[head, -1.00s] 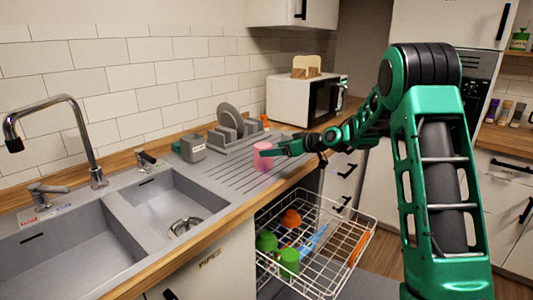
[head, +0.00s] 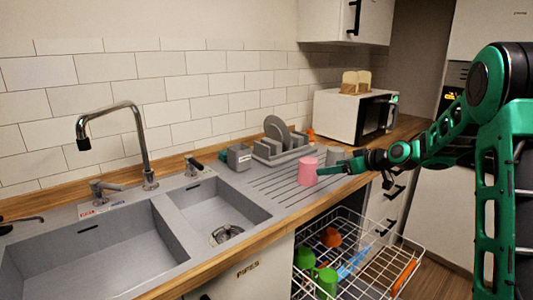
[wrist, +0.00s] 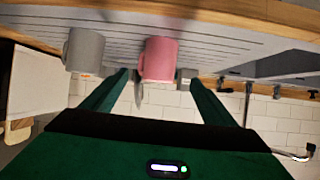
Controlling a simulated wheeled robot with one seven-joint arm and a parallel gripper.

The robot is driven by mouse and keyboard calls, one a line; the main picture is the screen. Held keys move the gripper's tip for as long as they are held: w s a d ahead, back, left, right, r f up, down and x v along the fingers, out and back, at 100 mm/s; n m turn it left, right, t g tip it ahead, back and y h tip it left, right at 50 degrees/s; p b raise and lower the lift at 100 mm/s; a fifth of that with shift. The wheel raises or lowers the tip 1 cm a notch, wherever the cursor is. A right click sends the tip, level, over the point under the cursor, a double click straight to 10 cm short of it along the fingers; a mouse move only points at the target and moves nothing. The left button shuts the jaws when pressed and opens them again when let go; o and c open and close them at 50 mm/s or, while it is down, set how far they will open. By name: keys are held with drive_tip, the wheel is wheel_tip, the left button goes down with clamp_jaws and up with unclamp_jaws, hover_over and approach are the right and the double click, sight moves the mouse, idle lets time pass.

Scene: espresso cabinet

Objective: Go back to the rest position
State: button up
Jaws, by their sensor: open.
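My gripper (head: 335,168) is at the end of my green arm, over the grooved drainboard at the counter's front side. Its two green fingers stand wide apart in the wrist view (wrist: 160,92), with nothing clamped between them. A pink mug (head: 308,171) stands upright on the drainboard, just left of the fingertips. In the upside-down wrist view the pink mug (wrist: 158,60) shows beyond the gap between the fingers. Whether a finger touches it I cannot tell.
A grey mug (head: 334,156) stands close beside the pink one. Behind are a dish rack (head: 278,150) with grey plates and a grey holder (head: 239,157). An open dishwasher basket (head: 355,262) with several colourful items juts out below the counter. The sink is at left.

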drive_tip(key=s+d+f+m+g+h, duration=0.1)
drive_tip(key=s+d+m+g+h, duration=0.3)
drive_tip(key=s, duration=0.9)
drive_tip(key=s+d+f+m+g+h, duration=0.15)
drive_tip(key=s+d, duration=0.35)
drive_tip(key=s, duration=0.8)
drive_tip(key=s+d+f+m+g+h, duration=0.1)
drive_tip(key=s+m+g, duration=0.4)
drive_tip(key=s, duration=2.3)
drive_tip(key=shift+d+f+m, duration=0.3)
drive_tip(key=shift+f+m, duration=0.2)
drive_tip(key=shift+m, duration=0.75)
drive_tip(key=shift+w+f+h, duration=0.25)
drive_tip(key=shift+w, duration=0.4)
